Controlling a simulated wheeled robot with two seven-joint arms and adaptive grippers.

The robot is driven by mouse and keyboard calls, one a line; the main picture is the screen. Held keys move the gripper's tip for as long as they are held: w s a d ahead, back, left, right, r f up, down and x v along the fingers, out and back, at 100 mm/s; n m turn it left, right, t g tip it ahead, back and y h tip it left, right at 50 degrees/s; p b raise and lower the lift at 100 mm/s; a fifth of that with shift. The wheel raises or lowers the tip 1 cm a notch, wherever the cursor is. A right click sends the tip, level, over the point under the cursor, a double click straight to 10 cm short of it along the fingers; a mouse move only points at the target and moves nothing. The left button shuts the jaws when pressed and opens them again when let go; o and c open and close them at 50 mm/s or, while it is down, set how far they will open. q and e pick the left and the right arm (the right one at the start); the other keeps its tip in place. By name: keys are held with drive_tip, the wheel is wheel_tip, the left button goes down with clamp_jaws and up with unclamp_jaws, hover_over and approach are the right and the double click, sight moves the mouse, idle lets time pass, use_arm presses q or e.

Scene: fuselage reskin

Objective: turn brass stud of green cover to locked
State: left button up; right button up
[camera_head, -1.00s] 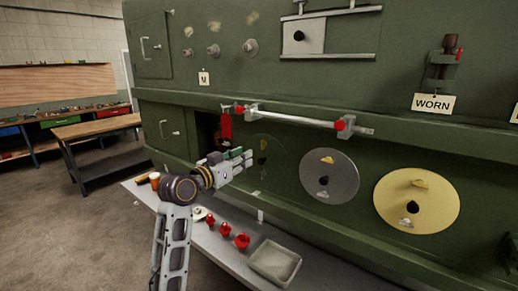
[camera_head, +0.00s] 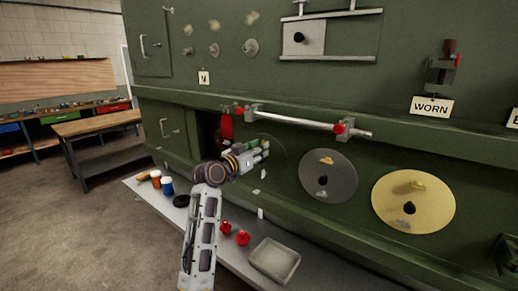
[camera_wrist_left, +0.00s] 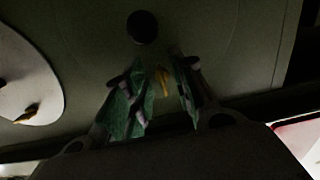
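The green cover (camera_head: 280,151) is a round disc set in the green fuselage wall, mostly behind my left gripper in the head view. In the left wrist view the cover (camera_wrist_left: 195,25) fills the middle, with a black knob (camera_wrist_left: 142,27) on it. Its brass stud (camera_wrist_left: 163,80) shows as a small yellowish tab. My left gripper (camera_head: 264,149) is at the cover. In the left wrist view its two green-padded fingers stand apart on either side of the stud, with narrow gaps visible; contact is not clear. My right gripper is not in view.
A grey cover (camera_head: 328,184) and a yellow cover (camera_head: 425,208) lie to the right on the same wall. A silver rail (camera_head: 295,120) with red clamps runs above. A shelf below holds red knobs (camera_head: 243,238) and a grey tray (camera_head: 274,261).

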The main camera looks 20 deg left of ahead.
use_arm(q)
drive_tip(key=shift+w, duration=0.1)
clamp_jaws()
